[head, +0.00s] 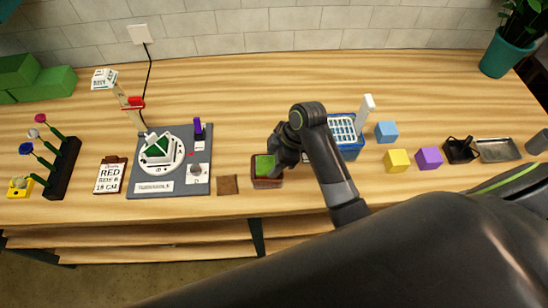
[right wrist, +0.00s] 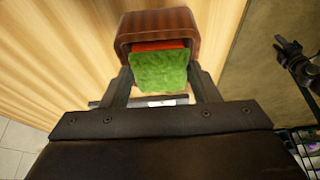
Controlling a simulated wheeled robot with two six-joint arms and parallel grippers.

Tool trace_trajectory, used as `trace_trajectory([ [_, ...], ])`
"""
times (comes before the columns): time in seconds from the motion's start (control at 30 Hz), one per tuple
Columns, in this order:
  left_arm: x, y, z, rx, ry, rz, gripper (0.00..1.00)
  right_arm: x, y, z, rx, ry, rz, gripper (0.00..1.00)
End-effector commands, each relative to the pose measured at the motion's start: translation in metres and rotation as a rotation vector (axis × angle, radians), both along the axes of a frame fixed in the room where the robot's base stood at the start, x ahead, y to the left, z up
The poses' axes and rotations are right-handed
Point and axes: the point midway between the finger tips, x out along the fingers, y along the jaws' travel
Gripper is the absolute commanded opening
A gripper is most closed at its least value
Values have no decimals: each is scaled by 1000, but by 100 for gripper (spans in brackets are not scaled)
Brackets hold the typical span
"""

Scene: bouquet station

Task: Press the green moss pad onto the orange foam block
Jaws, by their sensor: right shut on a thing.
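The green moss pad (right wrist: 160,68) lies between the two fingers of my right gripper (right wrist: 160,90), which is shut on it. In the right wrist view the pad overlaps the orange foam block (right wrist: 158,45), of which only a strip shows. The block sits inside a reddish-brown box (right wrist: 190,22). In the head view the moss pad (head: 264,165) shows at the mouth of the box (head: 267,184), with my right gripper (head: 280,163) close at its right. I cannot tell whether pad and foam touch. My left gripper is not in view.
A brown square (head: 228,185) and a grey board (head: 182,187) with a small greenhouse-like model lie left of the box. A blue basket (head: 351,153) stands right of my gripper, then blue, yellow and purple cubes (head: 429,158). The table's front edge is near.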

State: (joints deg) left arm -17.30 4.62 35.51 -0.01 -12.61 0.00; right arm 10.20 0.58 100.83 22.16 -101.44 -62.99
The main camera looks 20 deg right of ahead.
Motion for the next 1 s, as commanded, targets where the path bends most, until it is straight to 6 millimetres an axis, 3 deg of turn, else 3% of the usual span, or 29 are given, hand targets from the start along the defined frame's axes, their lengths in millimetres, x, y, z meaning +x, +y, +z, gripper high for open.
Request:
trace_trajectory([
  [0.97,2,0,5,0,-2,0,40,0,1,-3,0,0,0,34],
  [1.0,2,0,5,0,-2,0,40,0,1,-3,0,0,0,56],
])
